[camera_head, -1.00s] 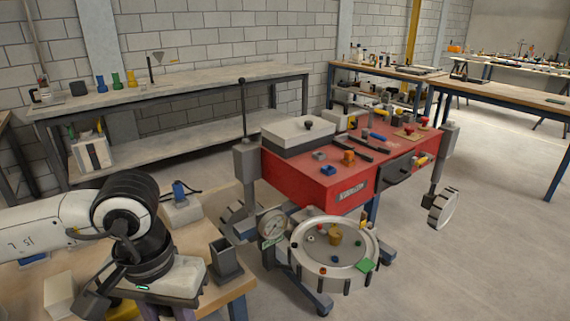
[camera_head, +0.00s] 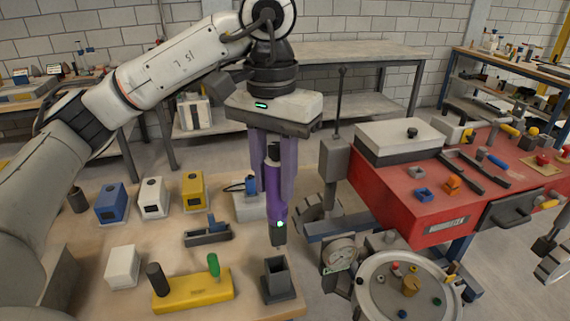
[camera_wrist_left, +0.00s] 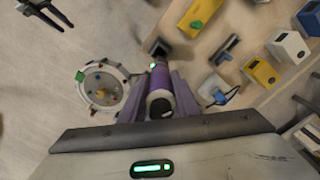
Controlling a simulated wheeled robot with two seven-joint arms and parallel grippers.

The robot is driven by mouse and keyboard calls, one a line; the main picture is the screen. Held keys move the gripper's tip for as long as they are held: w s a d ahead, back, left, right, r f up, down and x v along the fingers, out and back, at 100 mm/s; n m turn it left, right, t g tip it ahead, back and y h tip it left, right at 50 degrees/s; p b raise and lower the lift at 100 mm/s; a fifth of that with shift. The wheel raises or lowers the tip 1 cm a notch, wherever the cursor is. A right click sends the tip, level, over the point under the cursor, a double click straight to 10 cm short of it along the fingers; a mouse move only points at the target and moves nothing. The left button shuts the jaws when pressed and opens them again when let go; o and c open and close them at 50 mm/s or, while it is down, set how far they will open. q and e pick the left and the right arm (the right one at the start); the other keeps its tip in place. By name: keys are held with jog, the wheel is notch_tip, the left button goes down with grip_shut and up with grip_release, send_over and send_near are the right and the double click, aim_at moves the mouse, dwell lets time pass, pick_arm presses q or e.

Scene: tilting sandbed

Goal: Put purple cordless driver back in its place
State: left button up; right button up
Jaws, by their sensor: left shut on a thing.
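The purple cordless driver (camera_head: 276,208) hangs upright, dark end down, between the fingers of my left gripper (camera_head: 273,192), which is shut on it. In the left wrist view the driver (camera_wrist_left: 160,82) is between the purple-tinted fingers. A dark square open-topped holder (camera_head: 279,281) stands on the wooden table's right corner. The driver's lower end is above the holder, with a gap between them in the head view. The holder also shows in the left wrist view (camera_wrist_left: 160,47), just beyond the driver's end. My right gripper (camera_wrist_left: 42,12) shows at that view's top left, fingers apart and empty.
On the wooden table (camera_head: 115,195) are blue (camera_head: 110,203), white (camera_head: 153,198) and yellow (camera_head: 195,191) boxes and a yellow block (camera_head: 192,291) with a green knob. The round sandbed tray (camera_head: 405,290) and red bench (camera_head: 410,205) stand right of the holder.

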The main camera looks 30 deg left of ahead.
aim_at(274, 224)
pick_arm(q)
jog(key=shift+s+r, duration=0.1)
jog(key=shift+s, duration=0.1)
pick_arm(e)
jog(key=shift+s+f, duration=0.2)
jog(key=shift+s, duration=0.35)
pick_arm(q)
jog(key=shift+s, duration=0.1)
pick_arm(e)
jog(key=shift+r, duration=0.1)
